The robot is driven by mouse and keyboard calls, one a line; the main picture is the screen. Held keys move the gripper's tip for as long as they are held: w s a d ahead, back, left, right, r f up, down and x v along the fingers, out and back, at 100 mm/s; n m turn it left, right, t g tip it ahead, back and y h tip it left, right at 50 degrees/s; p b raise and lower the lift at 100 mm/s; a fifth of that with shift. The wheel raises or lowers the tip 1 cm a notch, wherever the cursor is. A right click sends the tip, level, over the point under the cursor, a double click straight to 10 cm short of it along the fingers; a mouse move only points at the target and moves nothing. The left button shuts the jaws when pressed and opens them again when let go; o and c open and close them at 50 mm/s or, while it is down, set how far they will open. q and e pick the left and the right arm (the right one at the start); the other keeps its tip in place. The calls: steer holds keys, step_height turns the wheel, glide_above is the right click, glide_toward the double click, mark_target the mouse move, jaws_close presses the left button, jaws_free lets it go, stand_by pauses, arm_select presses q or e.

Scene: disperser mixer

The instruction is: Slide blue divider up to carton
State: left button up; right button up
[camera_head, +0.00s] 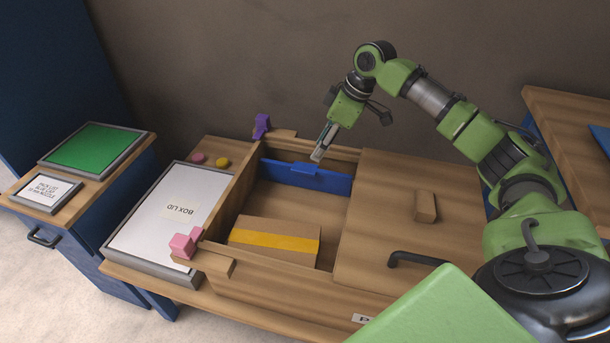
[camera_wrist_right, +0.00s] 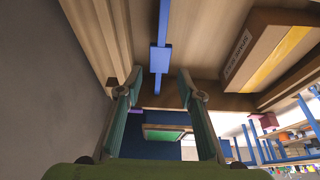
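The blue divider (camera_head: 325,182) stands across the far end of the open wooden box and has a small raised tab in its middle. The carton (camera_head: 260,227), brown with a yellow band, lies at the near end of the box, with bare floor between it and the divider. My right gripper (camera_head: 319,153) is just above the divider's tab. In the right wrist view, its two fingers (camera_wrist_right: 160,82) are apart and empty, with the blue divider (camera_wrist_right: 160,58) beyond them in line with the gap. The carton (camera_wrist_right: 262,50) shows there at upper right. My left gripper is not in view.
A box lid (camera_head: 155,215) lies left of the box. Pink blocks (camera_head: 184,244) and a purple piece (camera_head: 261,125) sit at the box's left corners. A wooden cover (camera_head: 385,215) with a black handle (camera_head: 415,259) is on the right.

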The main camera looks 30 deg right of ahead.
mark_target(308, 168)
steer(key=b+x, duration=0.2)
steer(key=x, duration=0.8)
steer(key=shift+s+f, duration=0.1)
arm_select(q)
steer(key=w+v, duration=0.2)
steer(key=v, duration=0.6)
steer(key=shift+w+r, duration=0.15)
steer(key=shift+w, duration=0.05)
arm_select(e)
steer(key=shift+w+a+f, duration=0.15)
steer(key=shift+w+f, duration=0.05)
steer(key=shift+f, duration=0.35)
jaws_close()
